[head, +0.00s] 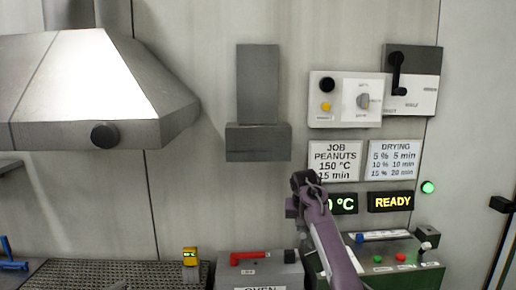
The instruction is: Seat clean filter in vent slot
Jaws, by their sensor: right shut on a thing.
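My right gripper (305,181) is raised in front of the wall, at the end of my purple arm, which comes up from the lower right. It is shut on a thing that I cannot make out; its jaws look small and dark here. A grey upright panel (257,82) stands against the wall above a darker grey box (258,143), up and left of the gripper and apart from it. I cannot tell whether these are the vent slot or a filter. No clearly recognisable clean filter shows. My left gripper is not in view.
A metal hood (100,85) with a black knob juts out at left. Switch panels (345,99), signs (334,161) and a READY display (391,202) are at right. Below are a grey box with a red handle (250,258), a green control box (385,257) and a grating (110,272).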

